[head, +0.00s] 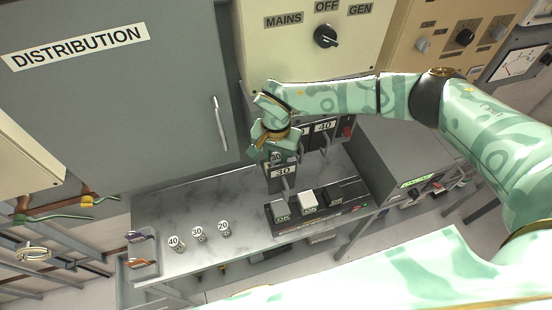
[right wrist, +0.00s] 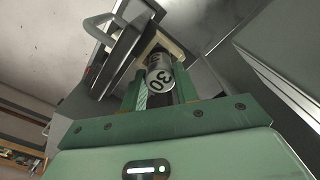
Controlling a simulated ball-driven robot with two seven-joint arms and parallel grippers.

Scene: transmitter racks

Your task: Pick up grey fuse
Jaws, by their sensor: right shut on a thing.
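My right gripper (head: 276,152) is shut on a grey cylindrical fuse (right wrist: 158,78) marked 30. In the right wrist view the fuse sits between the green fingers (right wrist: 160,92), with its label facing the camera. In the head view the gripper is just above a grey block with a 30 label (head: 283,171), and the number 30 on the fuse partly shows below the fingers. I cannot tell whether the fuse touches the block. My left gripper is not in view.
Small fuses marked 40 (head: 176,243), 30 (head: 199,234) and 20 (head: 224,229) stand on the marble-patterned bench (head: 175,211). A block labelled 40 (head: 325,126) is behind. The grey distribution cabinet (head: 120,110) is left.

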